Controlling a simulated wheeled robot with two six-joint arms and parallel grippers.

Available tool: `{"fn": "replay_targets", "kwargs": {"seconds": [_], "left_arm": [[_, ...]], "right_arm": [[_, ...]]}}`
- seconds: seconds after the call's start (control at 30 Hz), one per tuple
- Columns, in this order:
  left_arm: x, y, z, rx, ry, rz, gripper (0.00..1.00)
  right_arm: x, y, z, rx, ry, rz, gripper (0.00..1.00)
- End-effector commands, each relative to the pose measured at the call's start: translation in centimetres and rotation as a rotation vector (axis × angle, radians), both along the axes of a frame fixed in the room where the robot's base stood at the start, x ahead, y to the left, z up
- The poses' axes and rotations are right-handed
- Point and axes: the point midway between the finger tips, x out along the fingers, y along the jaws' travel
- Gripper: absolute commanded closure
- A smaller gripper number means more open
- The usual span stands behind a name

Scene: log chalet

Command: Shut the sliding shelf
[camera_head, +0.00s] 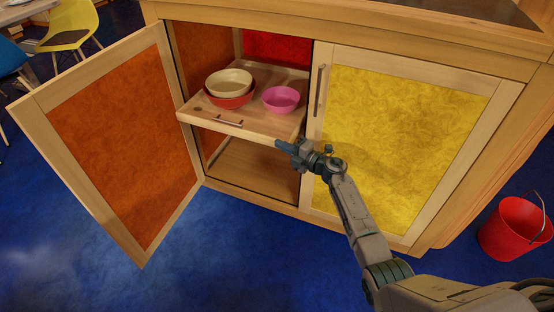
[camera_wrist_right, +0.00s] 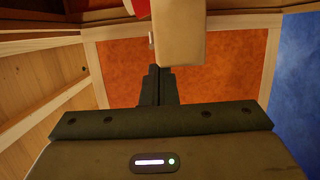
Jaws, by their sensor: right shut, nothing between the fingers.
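The sliding shelf (camera_head: 262,131) is a pale wooden tray with a small bar handle (camera_head: 228,122) on its front. It sticks out of the open left half of the cabinet, past the cabinet's front. My right gripper (camera_head: 280,145) is shut and empty, just below and in front of the shelf's right front corner. In the right wrist view its fingers (camera_wrist_right: 158,86) are together, close to a pale wooden piece that looks like the shelf's end (camera_wrist_right: 178,35). I cannot tell whether they touch. My left gripper is not in view.
The shelf carries a cream bowl (camera_head: 229,82) inside a red bowl (camera_head: 231,101), and a pink bowl (camera_head: 281,99). The orange-panelled left door (camera_head: 125,130) stands wide open. The yellow-panelled right door (camera_head: 400,130) is shut. A red bucket (camera_head: 514,229) stands at right on clear blue floor.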

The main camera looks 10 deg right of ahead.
Motion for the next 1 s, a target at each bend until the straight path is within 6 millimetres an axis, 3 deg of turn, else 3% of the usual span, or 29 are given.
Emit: {"fn": "replay_targets", "kwargs": {"seconds": [0.23, 0.7, 0.87, 1.0], "left_arm": [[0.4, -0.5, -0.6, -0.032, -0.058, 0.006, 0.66], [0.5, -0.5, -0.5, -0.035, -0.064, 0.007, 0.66], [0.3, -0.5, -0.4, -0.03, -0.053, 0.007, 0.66], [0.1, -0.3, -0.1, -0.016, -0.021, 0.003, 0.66]], "right_arm": [[1.3, -0.9, -0.1, 0.0, 0.0, 0.001, 1.0], [1.4, -1.1, 0.0, -0.001, 0.001, 0.001, 1.0], [0.3, -2.0, -0.1, -0.003, 0.002, -0.001, 1.0], [-1.7, -3.7, -0.1, -0.003, 0.002, -0.001, 1.0]]}}
